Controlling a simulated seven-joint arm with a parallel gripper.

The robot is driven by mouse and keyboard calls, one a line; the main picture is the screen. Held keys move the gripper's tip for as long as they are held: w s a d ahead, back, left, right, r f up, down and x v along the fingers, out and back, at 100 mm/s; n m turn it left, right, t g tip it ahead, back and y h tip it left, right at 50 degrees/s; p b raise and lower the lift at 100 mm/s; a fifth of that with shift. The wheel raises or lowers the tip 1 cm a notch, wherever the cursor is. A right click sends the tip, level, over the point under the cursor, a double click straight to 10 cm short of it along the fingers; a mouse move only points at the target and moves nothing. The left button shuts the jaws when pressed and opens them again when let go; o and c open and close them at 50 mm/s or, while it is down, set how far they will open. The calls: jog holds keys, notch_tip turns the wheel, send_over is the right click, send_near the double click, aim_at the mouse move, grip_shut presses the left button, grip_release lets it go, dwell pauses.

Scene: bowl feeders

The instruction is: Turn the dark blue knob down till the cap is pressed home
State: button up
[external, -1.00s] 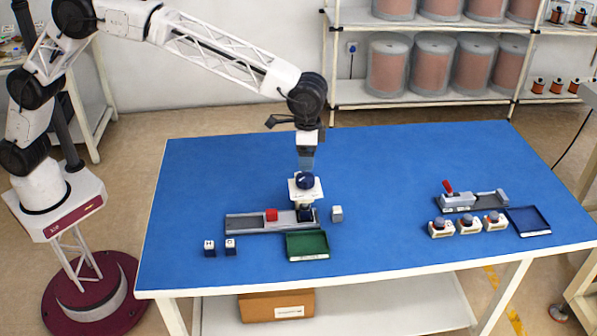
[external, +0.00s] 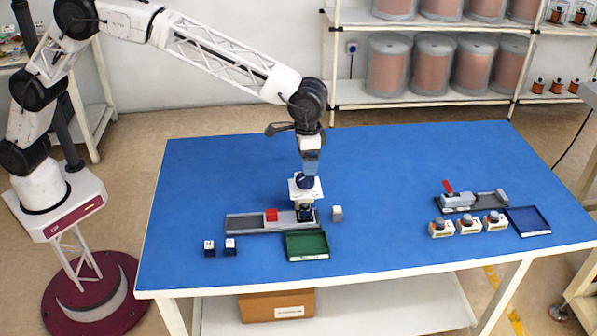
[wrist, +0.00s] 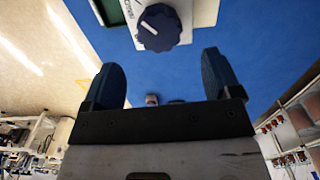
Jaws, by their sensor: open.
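The dark blue knob (external: 304,181) sits on top of a white press frame (external: 293,192) over the right end of a grey rail fixture (external: 246,223). In the wrist view the fluted knob (wrist: 159,27), with a white pointer mark, is at the top centre, just beyond the fingertips. My gripper (wrist: 163,68) is open with nothing between its fingers; in the external view it (external: 309,167) is tilted, close above the knob. A small dark blue block (external: 306,214) is under the press; whether its cap is seated cannot be told.
Another fixture (external: 470,202) and a blue tray (external: 528,221) stand farther right.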

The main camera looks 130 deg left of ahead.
aim_at(307, 177)
jog(key=shift+f, duration=3.15)
jog(key=c, duration=0.9)
jog(key=shift+c, duration=0.2)
jog(key=shift+m, duration=0.4)
jog(key=o, duration=0.9)
jog(key=shift+o, duration=0.2)
